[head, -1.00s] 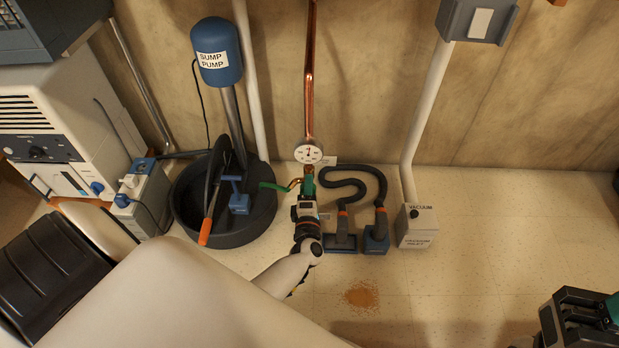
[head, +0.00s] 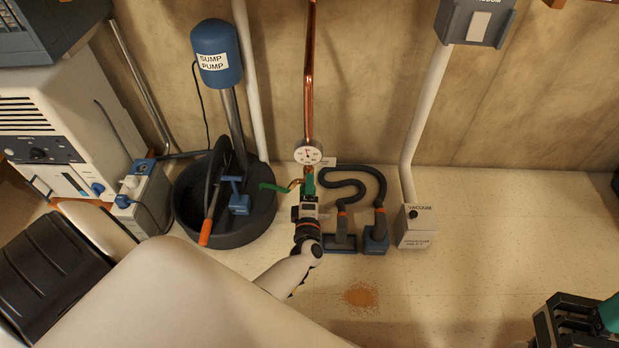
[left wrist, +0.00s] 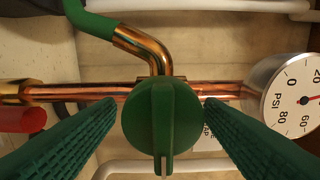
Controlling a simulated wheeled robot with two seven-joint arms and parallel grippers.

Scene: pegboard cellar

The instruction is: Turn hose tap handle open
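The hose tap handle (left wrist: 162,130) is a round green knob with a raised ridge running up and down in the left wrist view. It sits on a copper pipe (left wrist: 95,92), below a bent brass spout (left wrist: 148,48) with a green hose (left wrist: 92,20). My left gripper (head: 309,181) is at the tap in the head view and hides the handle there. Its two green fingers stand apart on either side of the handle (left wrist: 160,104); a gap shows at the left finger, and contact at the right is unclear. My right gripper (head: 580,322) is partly in view at the lower right.
A pressure gauge (head: 308,153) sits just above the tap. A sump pump (head: 218,55) in a black basin (head: 225,228) stands left. Vacuum heads (head: 376,240) and a vacuum inlet box (head: 417,228) stand right. Orange-brown debris (head: 360,294) lies on otherwise open floor.

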